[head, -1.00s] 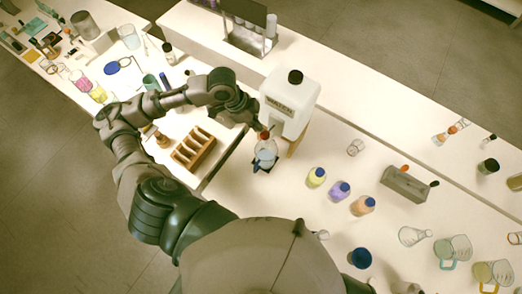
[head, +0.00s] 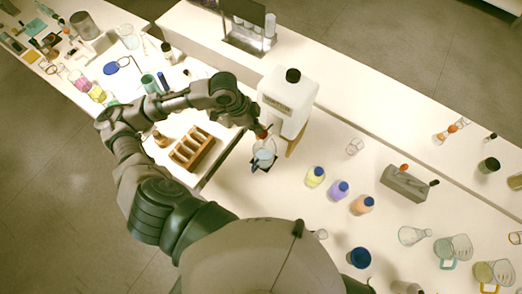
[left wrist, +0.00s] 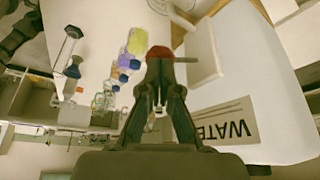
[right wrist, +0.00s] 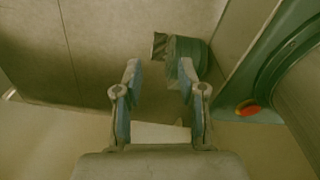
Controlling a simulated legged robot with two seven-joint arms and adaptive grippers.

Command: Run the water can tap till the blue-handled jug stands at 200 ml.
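The white water can (head: 288,105) stands on the bench with a black cap, and its label shows in the left wrist view (left wrist: 225,122). Its red tap handle (left wrist: 160,55) is at the tips of my left gripper (left wrist: 160,65). The left fingers are drawn together on the handle. In the head view, the left gripper (head: 258,128) is at the can's left side. A clear jug (head: 264,157) stands below the tap on a dark pad; its contents look pale blue, and its scale is too small to read. My right gripper (right wrist: 160,75) is open and empty, away from the bench.
Yellow (head: 315,176), purple (head: 338,190) and orange (head: 362,204) bottles stand right of the jug. A wooden rack (head: 193,148) is on the left. A grey box (head: 405,184) and several jugs and flasks are further right. The bench between can and bottles is clear.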

